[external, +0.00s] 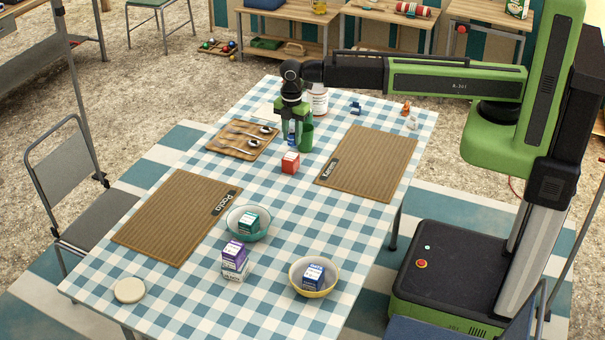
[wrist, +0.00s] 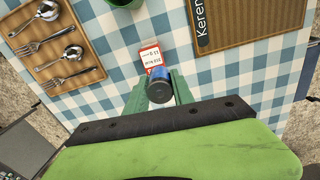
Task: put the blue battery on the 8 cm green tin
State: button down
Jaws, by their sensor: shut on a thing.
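The blue battery (wrist: 160,84) is a small cylinder with a dark grey end, held between my gripper's green fingers in the wrist view. It shows as a small blue patch (external: 291,138) in the external view. My gripper (external: 292,128) is shut on it and points down over the table's far half. The green tin (external: 306,136) stands just right of the gripper in the external view, partly behind it. A green round thing at the wrist view's top edge (wrist: 122,3), cut off, seems to be this tin. The battery appears apart from the tin; its exact height is unclear.
A red-and-white box (external: 290,162) stands close in front of the gripper. A cutlery tray (external: 226,147) lies left, a brown mat (external: 385,150) right, and a white bottle (external: 319,103) behind. Bowls and boxes occupy the near half. Checked cloth between them is clear.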

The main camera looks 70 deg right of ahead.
jog(key=d+r+m+p, duration=0.3)
jog(key=d+r, duration=0.1)
jog(key=d, duration=1.5)
jog(key=d+r+m+p, duration=0.3)
jog(key=d+p, duration=0.1)
jog(key=d, duration=1.4)
jog(key=w+a+f+b, duration=0.2)
jog(key=a, duration=0.1)
jog(key=w+a+f+b, duration=0.2)
jog(key=a+b, duration=0.1)
jog(key=w+a+f+b, duration=0.2)
jog(key=w+a, duration=0.1)
jog(key=shift+a+f, duration=0.2)
jog(key=shift+f, duration=0.2)
jog(key=shift+w+a, duration=0.15)
jog(key=shift+a, duration=0.1)
notch_tip(320, 180, down, 4)
jog(key=b, duration=0.4)
jog(key=shift+f+b, duration=0.15)
jog(key=shift+b, duration=0.15)
jog(key=shift+r, duration=0.2)
jog(key=shift+f, duration=0.15)
jog(key=c, duration=1.1)
grip_release()
